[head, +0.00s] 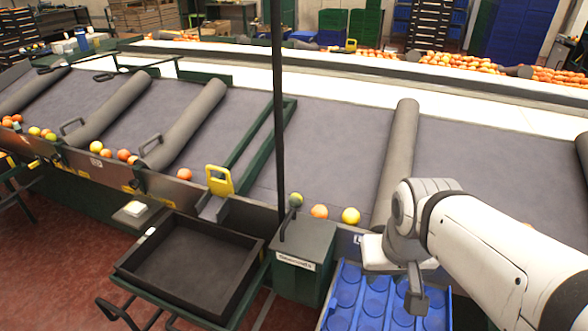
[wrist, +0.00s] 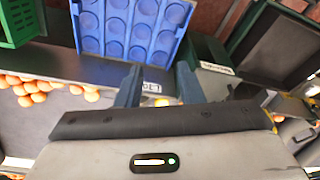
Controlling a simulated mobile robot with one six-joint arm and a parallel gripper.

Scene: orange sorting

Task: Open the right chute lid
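The sloping grey chute beds lie side by side, parted by thick dark rolls. A yellow handle (head: 220,180) on a grey bracket stands at the front edge, left of the dark post; I cannot tell whether it belongs to the right chute lid. No clearly marked lid shows. My gripper (head: 415,300) is over the blue pocketed tray at the lower right in the head view, well right of the yellow handle. In the wrist view my gripper (wrist: 159,85) has its two fingers apart with nothing between them; the front rail label shows beyond.
The blue tray (head: 345,300) is beside a green box (head: 305,247) labelled as seconds. A black open tray (head: 130,268) stands to its left. A dark upright post (head: 279,110) rises in front of the chutes. Oranges (head: 319,211) rest along the lower edge.

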